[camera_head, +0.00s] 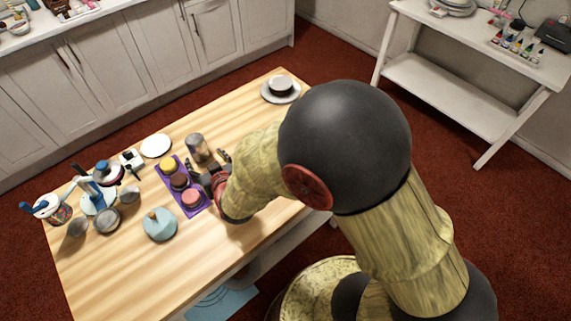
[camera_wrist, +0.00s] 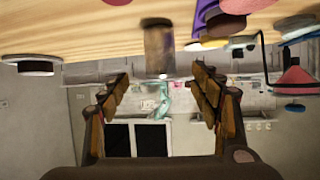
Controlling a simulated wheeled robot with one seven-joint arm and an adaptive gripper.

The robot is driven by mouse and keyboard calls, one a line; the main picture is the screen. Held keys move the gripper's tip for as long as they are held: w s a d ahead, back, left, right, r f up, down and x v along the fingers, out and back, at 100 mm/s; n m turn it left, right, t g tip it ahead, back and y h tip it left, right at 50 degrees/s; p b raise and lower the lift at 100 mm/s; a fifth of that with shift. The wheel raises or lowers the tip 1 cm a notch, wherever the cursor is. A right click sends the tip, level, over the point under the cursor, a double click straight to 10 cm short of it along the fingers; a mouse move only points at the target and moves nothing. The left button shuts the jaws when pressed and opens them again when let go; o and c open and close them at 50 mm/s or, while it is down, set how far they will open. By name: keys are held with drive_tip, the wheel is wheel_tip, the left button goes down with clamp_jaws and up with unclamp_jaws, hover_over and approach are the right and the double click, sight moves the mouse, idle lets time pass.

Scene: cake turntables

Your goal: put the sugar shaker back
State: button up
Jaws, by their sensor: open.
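The sugar shaker, a grey-brown metal cylinder (camera_head: 197,148), stands on the wooden table beside the purple tray. It also shows in the wrist view (camera_wrist: 158,46), where the scene appears upside down with the table at the top. My gripper (camera_head: 208,164) is open and close to the shaker, on its near side. In the wrist view its two fingers (camera_wrist: 161,84) are spread wide. The shaker lies ahead of the gap between them, with clear space between, and nothing is held. My arm hides part of the table's right side in the head view.
The purple tray (camera_head: 194,212) with several small cakes is left of my gripper. A teal domed object (camera_head: 160,224) stands nearer. A white disc (camera_head: 156,146), a turntable and tools crowd the left. A grey round item on a white plate (camera_head: 280,97) sits at the far end; table between is clear.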

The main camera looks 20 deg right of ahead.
drive_tip(key=s+d+r+g, duration=0.2)
drive_tip(key=s+d+r, duration=0.15)
drive_tip(key=r, duration=0.55)
drive_tip(key=s+d+r+g, duration=0.1)
drive_tip(key=s+d+r, duration=0.2)
drive_tip(key=s, duration=0.4)
drive_tip(key=s+d+r+m+g+h, duration=0.1)
drive_tip(key=s+d+r+g, duration=0.1)
drive_tip(key=s+d, duration=0.4)
drive_tip(key=s+d+r+g, duration=0.2)
drive_tip(key=s+d+r, duration=0.3)
drive_tip(key=s, duration=0.5)
drive_tip(key=shift+s+d+h, duration=0.2)
drive_tip(key=shift+h, duration=0.2)
